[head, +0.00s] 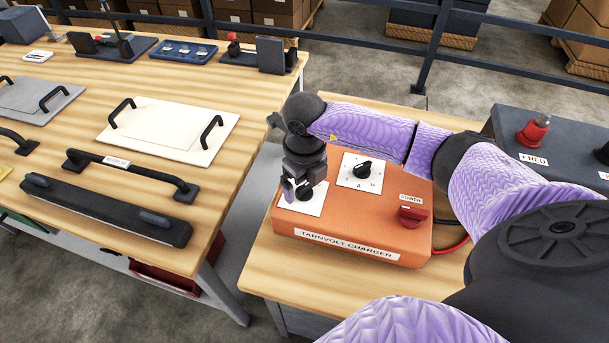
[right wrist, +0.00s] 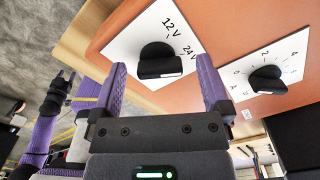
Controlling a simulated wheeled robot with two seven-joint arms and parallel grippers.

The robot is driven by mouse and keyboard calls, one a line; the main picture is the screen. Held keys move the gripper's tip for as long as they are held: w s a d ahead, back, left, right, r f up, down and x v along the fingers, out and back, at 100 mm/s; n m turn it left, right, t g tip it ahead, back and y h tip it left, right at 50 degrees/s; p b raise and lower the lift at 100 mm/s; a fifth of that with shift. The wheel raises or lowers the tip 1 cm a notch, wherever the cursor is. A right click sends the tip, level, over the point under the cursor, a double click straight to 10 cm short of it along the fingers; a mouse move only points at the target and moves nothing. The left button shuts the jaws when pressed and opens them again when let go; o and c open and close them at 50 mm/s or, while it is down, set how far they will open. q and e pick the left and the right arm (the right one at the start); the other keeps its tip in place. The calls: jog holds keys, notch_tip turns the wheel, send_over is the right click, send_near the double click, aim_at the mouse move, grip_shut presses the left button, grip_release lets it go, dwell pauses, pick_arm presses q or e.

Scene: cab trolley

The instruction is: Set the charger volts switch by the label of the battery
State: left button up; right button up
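The orange charger (head: 352,222), marked "TARNVOLT CHARGER", sits on the right-hand wooden table. Its volts switch (right wrist: 160,62) is a black knob on a white plate marked 12 V and 24 V; I cannot tell which mark it points to. My right gripper (head: 296,192) is over this switch and hides much of it in the head view. In the right wrist view its purple fingers (right wrist: 164,88) are open, one each side of the knob, with gaps. A dark grey battery (head: 508,122) stands behind right; no voltage label is readable. My left gripper (right wrist: 66,78) appears small in the right wrist view.
The amps knob (head: 362,170) and red power switch (head: 412,214) lie right of the volts switch. A red terminal (head: 533,131) tops the battery. The left bench (head: 108,217) holds handled panels and a long black handled bar. A floor gap separates the tables.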

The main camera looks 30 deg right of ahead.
aim_at(305, 185)
jog(key=shift+r, duration=0.1)
notch_tip(305, 185, up, 10)
jog(key=p, duration=0.1)
jog(key=shift+p, duration=0.35)
